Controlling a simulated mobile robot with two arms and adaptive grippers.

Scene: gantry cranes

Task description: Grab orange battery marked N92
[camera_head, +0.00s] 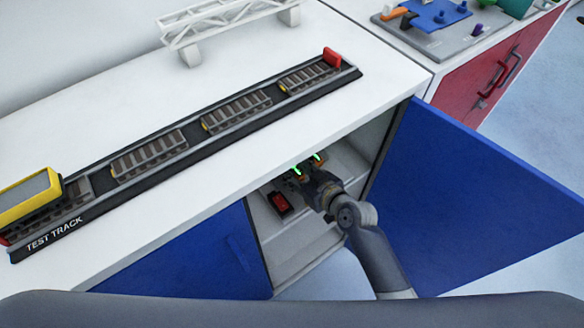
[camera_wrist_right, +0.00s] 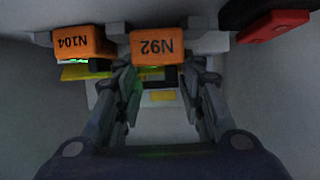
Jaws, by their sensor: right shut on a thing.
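In the right wrist view the orange battery marked N92 (camera_wrist_right: 160,47) is in the middle, its label upside down. My right gripper (camera_wrist_right: 160,72) has a finger on each side of it and is shut on it. The gripper also shows in the head view (camera_head: 308,178), reaching into the open cabinet under the white counter. A second orange battery, marked N104 (camera_wrist_right: 84,43), sits just left of N92 in the wrist view. My left gripper is not in view.
A red and black block (camera_head: 279,203) lies in the cabinet near the gripper; a red piece (camera_wrist_right: 273,26) shows in the wrist view. The blue cabinet door (camera_head: 470,185) stands open at the right. A test track (camera_head: 190,155) with a yellow vehicle (camera_head: 30,197) is on the counter.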

